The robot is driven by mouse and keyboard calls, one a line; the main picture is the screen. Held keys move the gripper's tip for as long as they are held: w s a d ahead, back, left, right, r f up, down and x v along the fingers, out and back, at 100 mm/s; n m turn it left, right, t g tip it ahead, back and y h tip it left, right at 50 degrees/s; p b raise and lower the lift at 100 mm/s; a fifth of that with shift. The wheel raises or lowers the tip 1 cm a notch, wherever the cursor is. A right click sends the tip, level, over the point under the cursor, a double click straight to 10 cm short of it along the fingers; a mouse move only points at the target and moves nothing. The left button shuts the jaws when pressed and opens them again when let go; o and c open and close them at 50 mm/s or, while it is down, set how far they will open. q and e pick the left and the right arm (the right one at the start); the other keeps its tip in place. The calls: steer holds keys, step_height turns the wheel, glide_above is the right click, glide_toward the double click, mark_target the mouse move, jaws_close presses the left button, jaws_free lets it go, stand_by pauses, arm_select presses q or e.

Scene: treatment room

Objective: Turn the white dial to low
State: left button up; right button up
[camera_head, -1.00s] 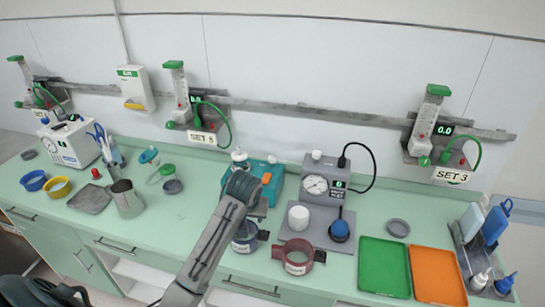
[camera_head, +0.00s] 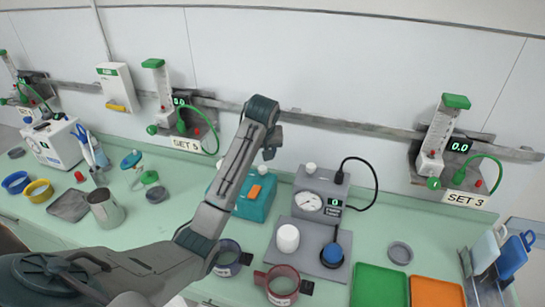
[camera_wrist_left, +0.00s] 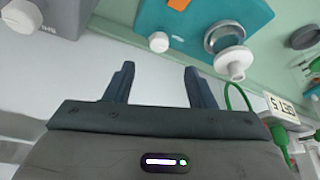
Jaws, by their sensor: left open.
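My left gripper (camera_head: 268,150) is raised above the bench, near the wall rail. In the left wrist view the gripper (camera_wrist_left: 158,68) is open and nothing is between its fingers. A white knob (camera_wrist_left: 159,42) on the teal device (camera_wrist_left: 200,20) lies just beyond the fingers there, apart from them. The teal device (camera_head: 257,203) is partly behind my arm in the head view. Another white knob (camera_head: 310,168) sits on top of the grey gauge unit (camera_head: 325,187). I cannot tell which knob is the white dial, and no low mark is readable. My right gripper is not in view.
A wall rail (camera_head: 340,120) carries the SET 5 (camera_head: 188,143) and SET 3 (camera_head: 462,198) flowmeters. A metal jug (camera_head: 105,209) and green tray (camera_head: 380,287) are on the bench.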

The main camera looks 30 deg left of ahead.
arm_select(q)
steer(key=w, duration=0.1)
steer(key=p, duration=0.3)
glide_above(262, 167)
steer(key=s+d, duration=0.2)
step_height(262, 167, down, 5)
steer(key=x, duration=0.3)
steer(key=shift+a+r+p, duration=0.1)
steer(key=shift+a+p, duration=0.1)
steer(key=shift+p, duration=0.1)
steer(key=shift+x, duration=0.9)
steer(key=c, duration=0.7)
steer(key=shift+c, duration=1.3)
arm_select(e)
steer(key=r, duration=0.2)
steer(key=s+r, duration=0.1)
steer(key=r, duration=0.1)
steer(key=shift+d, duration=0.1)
